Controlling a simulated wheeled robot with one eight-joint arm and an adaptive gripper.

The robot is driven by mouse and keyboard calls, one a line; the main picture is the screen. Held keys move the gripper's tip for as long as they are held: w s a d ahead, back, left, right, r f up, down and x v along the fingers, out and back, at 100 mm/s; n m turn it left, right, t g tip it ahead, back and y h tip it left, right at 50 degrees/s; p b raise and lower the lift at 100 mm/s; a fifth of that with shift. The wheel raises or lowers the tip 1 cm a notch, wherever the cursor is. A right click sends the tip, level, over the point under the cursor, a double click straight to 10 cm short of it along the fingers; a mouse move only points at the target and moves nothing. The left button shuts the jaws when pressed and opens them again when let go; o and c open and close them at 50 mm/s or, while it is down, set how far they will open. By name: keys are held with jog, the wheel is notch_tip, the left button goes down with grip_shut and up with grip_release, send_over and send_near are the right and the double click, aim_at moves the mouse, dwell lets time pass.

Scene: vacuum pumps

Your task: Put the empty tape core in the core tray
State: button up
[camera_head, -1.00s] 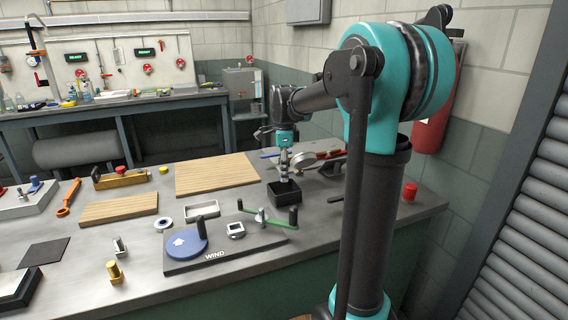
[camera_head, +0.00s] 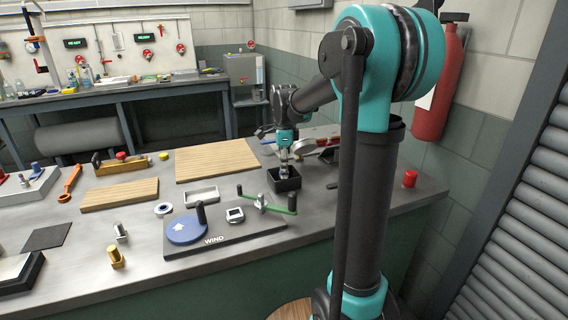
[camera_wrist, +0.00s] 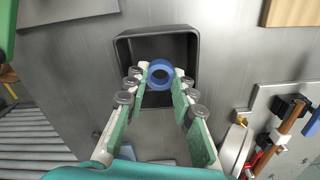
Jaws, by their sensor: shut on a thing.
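A blue ring, which looks like the empty tape core (camera_wrist: 160,74), sits between my fingertips in the wrist view. My gripper (camera_wrist: 160,84) is shut on it. The black square open box, which looks like the core tray (camera_wrist: 186,42), lies under and around the ring in the wrist view. In the head view my gripper (camera_head: 284,172) points down into the black tray (camera_head: 286,187), with its tips about at rim level. The core is too small or hidden to make out there. I cannot tell whether it touches the tray floor.
A black winding board (camera_head: 225,238) with a blue disc and a green crank arm (camera_head: 268,207) stands in front of the tray. A red cap (camera_head: 410,178) stands right.

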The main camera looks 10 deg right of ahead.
jog(key=shift+f, duration=0.5)
jog(key=shift+f, duration=0.2)
jog(key=shift+f, duration=0.55)
jog(key=shift+f, duration=0.2)
dwell(0.3)
jog(key=o, duration=0.8)
notch_tip(320, 180, up, 12)
jog(key=shift+f, duration=0.1)
dwell(0.6)
